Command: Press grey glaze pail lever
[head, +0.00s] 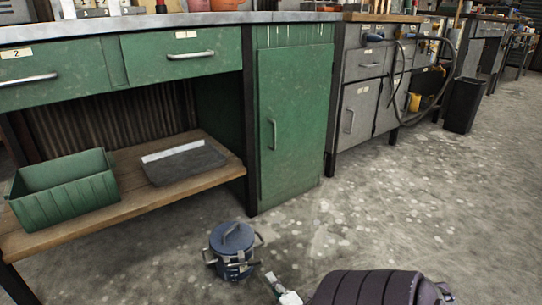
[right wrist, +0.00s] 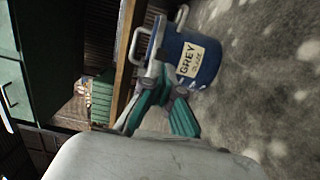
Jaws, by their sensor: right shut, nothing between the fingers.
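The grey glaze pail (head: 231,254) is a small blue pail with a lid and a top handle, upright on the floor in front of the green bench. In the right wrist view the pail (right wrist: 206,65) appears sideways, with a cream label reading GREY. Pale metal parts stick out at its side; I cannot tell for sure which one is the lever. My right gripper (head: 271,276) is just right of and nearer than the pail in the head view. Its teal fingers (right wrist: 165,88) are shut and empty, close to the pail; contact is unclear. My left gripper is out of view.
A green bench stands behind, with a cabinet door (head: 295,120) and a low wooden shelf (head: 130,205) left of the pail. The shelf holds a green bin (head: 65,195) and a metal tray (head: 183,162). Open floor lies to the right, with a black waste bin (head: 463,105) farther back.

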